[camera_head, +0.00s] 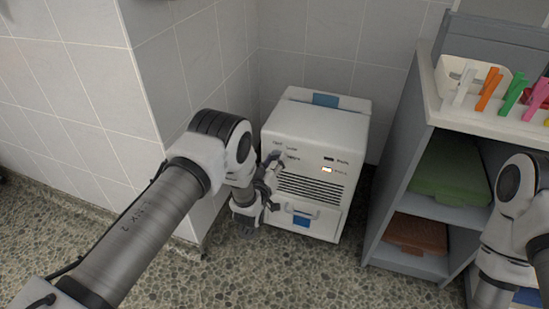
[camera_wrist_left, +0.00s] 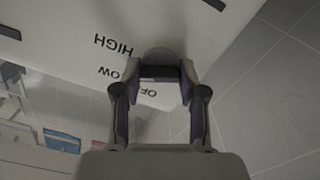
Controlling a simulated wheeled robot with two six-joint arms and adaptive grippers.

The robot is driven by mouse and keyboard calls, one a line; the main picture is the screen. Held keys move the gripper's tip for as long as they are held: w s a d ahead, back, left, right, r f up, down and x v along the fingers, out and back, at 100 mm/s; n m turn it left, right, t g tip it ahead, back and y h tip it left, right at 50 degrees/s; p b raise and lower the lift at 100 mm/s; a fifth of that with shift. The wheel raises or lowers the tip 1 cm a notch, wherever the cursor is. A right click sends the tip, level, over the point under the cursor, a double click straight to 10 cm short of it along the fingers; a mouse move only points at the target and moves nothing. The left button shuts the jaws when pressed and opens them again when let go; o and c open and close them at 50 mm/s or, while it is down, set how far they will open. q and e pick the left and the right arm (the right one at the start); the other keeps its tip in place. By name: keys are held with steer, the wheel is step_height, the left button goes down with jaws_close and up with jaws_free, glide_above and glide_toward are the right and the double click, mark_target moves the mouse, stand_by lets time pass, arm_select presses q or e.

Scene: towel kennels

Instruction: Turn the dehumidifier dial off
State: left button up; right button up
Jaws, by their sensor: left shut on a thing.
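My left gripper (camera_head: 274,162) is at the upper left of that front. In the left wrist view, my left gripper (camera_wrist_left: 160,73) is shut on the round grey dial (camera_wrist_left: 158,55). The labels HIGH, LOW and OFF appear upside down beside the dial, OFF partly covered by a finger. The dial's pointer cannot be made out. In the head view the gripper mostly hides the dial. My right arm shows, but its gripper does not.
A grey shelf unit (camera_head: 398,185) stands to the right, holding a green folded towel (camera_head: 450,168) and a brown one (camera_head: 417,233). A white basket (camera_head: 455,72) and colourful clips are on top. A tiled wall (camera_head: 155,100) juts out on the left. Speckled floor in front is clear.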

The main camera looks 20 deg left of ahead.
arm_select(q)
steer(key=n+p, duration=0.1)
steer(key=n, duration=0.2)
steer(key=shift+r+n, duration=0.1)
steer(key=shift+n, duration=0.3)
steer(key=n+p, duration=0.1)
steer(key=n, duration=0.2)
steer(key=shift+n+p, duration=0.3)
steer(key=n+p, duration=0.1)
steer(key=n, duration=0.4)
steer(key=shift+n+p, duration=0.3)
steer(key=shift+n, duration=0.1)
steer(key=o, duration=1.1)
steer(key=shift+o, duration=0.2)
steer(key=s, duration=1.2)
steer(key=shift+a, duration=0.2)
